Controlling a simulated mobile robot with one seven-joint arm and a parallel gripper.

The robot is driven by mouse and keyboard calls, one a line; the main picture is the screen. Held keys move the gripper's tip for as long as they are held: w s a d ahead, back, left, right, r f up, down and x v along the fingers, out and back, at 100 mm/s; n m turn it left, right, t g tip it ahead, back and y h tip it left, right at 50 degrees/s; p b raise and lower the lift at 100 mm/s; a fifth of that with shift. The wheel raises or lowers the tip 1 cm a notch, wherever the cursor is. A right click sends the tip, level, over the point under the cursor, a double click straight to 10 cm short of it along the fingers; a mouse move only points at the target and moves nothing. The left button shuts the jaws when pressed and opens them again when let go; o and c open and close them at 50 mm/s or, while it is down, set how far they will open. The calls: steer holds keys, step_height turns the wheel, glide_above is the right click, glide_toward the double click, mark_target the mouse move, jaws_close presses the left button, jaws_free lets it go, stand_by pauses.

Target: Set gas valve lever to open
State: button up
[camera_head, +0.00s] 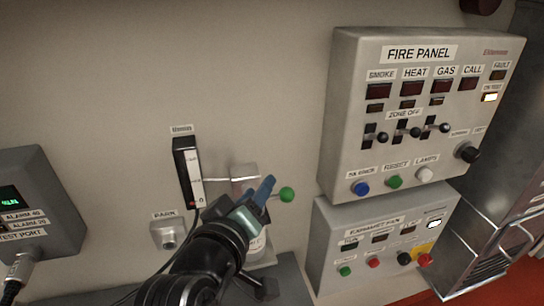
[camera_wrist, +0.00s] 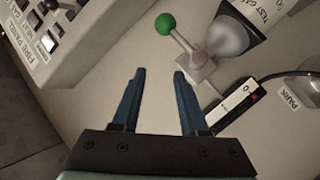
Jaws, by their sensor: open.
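The gas valve lever is a thin rod ending in a green ball knob (camera_wrist: 165,24), joined to a pale valve block (camera_wrist: 199,70). In the wrist view the block sits beside a grey bottle neck (camera_wrist: 230,36) whose label reads in part "TEST GAS". In the head view the green knob (camera_head: 287,194) shows just right of my gripper (camera_head: 267,183), and the block (camera_head: 244,174) shows behind it, partly hidden. In the wrist view my gripper (camera_wrist: 160,72) is open and empty. Its right blue fingertip is near the block; contact cannot be told.
A black flow gauge (camera_head: 186,171) and a PARK socket (camera_head: 168,233) are on the wall to the left. A grey test box (camera_head: 42,205) with a cable is farther left. The fire panel (camera_head: 350,150) and a lower control box (camera_head: 335,255) stand to the right.

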steer(key=s+a+f+n+h, duration=0.4)
steer(key=f+n, duration=0.1)
steer(key=n, duration=0.3)
steer(key=p+x, duration=0.3)
steer(key=x, duration=1)
steer(key=shift+g, duration=0.3)
steer(key=shift+w+d, duration=0.1)
jaws_close()
